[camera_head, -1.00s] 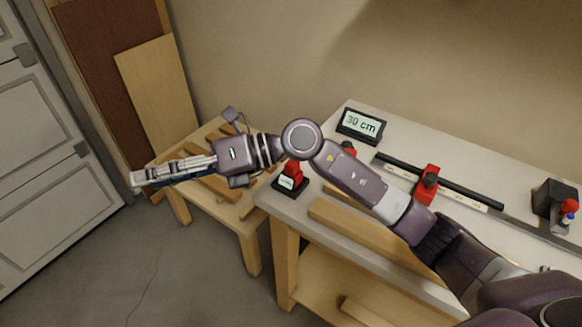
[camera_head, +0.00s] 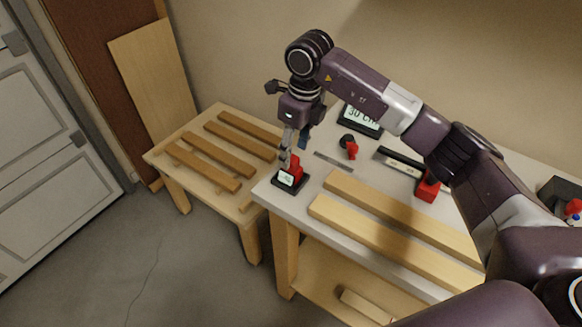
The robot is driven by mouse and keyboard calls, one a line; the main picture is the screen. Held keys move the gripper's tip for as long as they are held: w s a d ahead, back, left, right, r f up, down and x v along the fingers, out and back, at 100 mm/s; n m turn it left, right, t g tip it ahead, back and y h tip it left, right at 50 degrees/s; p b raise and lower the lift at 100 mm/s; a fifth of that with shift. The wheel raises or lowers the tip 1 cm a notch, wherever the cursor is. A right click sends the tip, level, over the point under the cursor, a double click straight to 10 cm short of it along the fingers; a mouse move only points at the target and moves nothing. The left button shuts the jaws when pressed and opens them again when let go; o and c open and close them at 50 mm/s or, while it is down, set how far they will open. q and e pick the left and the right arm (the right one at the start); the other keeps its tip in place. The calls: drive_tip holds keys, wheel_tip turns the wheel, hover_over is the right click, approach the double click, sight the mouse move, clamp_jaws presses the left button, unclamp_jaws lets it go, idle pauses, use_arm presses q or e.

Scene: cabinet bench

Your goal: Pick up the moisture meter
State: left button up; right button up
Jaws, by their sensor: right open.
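The moisture meter appears to be the small red device (camera_head: 296,166) standing on a black base with a small lit screen (camera_head: 286,180), at the left front corner of the bench. My right gripper (camera_head: 289,158) points down just above and over the red device, with its open fingers overlapping it in the view. I cannot tell whether the fingers touch it. The fingers partly hide the red device. My left gripper is not in view.
Two light boards (camera_head: 385,238) lie on the bench (camera_head: 300,205) right of the device. Behind stand a display (camera_head: 357,120), a black and red knob (camera_head: 349,147) and a red stop block (camera_head: 427,189). A low table (camera_head: 160,153) with dark slats (camera_head: 203,167) adjoins at left.

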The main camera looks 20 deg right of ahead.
sight(292, 158)
drive_tip(key=shift+w+a+f+p, duration=0.15)
drive_tip(key=shift+f+p, duration=0.3)
drive_tip(key=shift+f, duration=0.8)
drive_tip(key=shift+a+f, duration=0.1)
drive_tip(key=shift+f, duration=0.5)
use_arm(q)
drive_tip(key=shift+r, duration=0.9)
use_arm(e)
clamp_jaws()
drive_tip(key=shift+r, duration=0.15)
drive_tip(key=shift+w+r, duration=0.1)
drive_tip(key=shift+r, duration=0.5)
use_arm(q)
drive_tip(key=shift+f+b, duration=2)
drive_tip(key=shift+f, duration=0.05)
use_arm(e)
wheel_tip(292, 158, up, 19)
drive_tip(key=shift+f, duration=0.2)
